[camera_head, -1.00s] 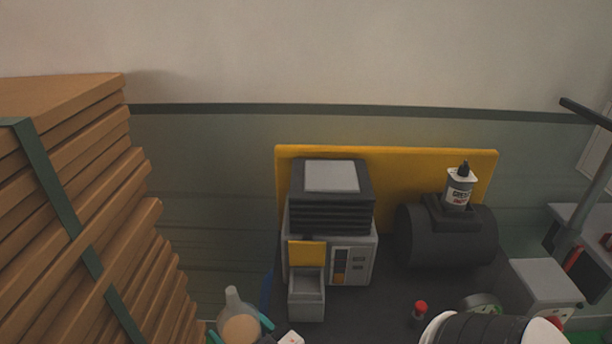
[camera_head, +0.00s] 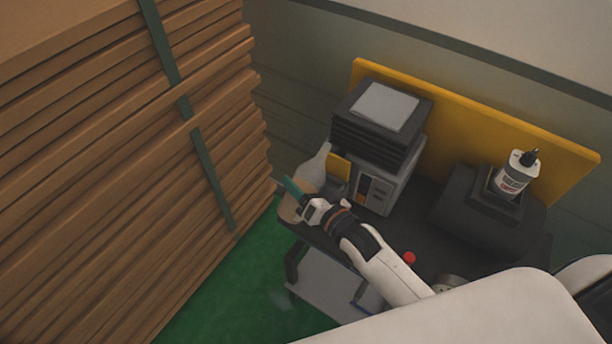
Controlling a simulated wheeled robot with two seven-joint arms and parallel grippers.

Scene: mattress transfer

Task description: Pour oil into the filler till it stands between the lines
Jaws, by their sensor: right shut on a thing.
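The oil bottle (camera_head: 292,207), tan below with a pale grey conical spout (camera_head: 314,166), is at the left end of the dark bench. My right gripper (camera_head: 296,198), with teal fingers, is shut on it. The spout points up and right, beside the machine's yellow flap (camera_head: 339,167). The grey filler cup by the flap is mostly hidden by the bottle and gripper. On the machine (camera_head: 391,178), an orange-and-dark gauge strip (camera_head: 362,185) shows; its level and lines are too small to read. I cannot tell if oil flows. My left gripper is not in view.
A white labelled bottle (camera_head: 513,178) stands on a dark motor-like block (camera_head: 470,215) at the right. A red knob (camera_head: 409,258) is near my arm. A tall stack of brown boards (camera_head: 120,190) stands close at the left. Green floor (camera_head: 235,285) lies between.

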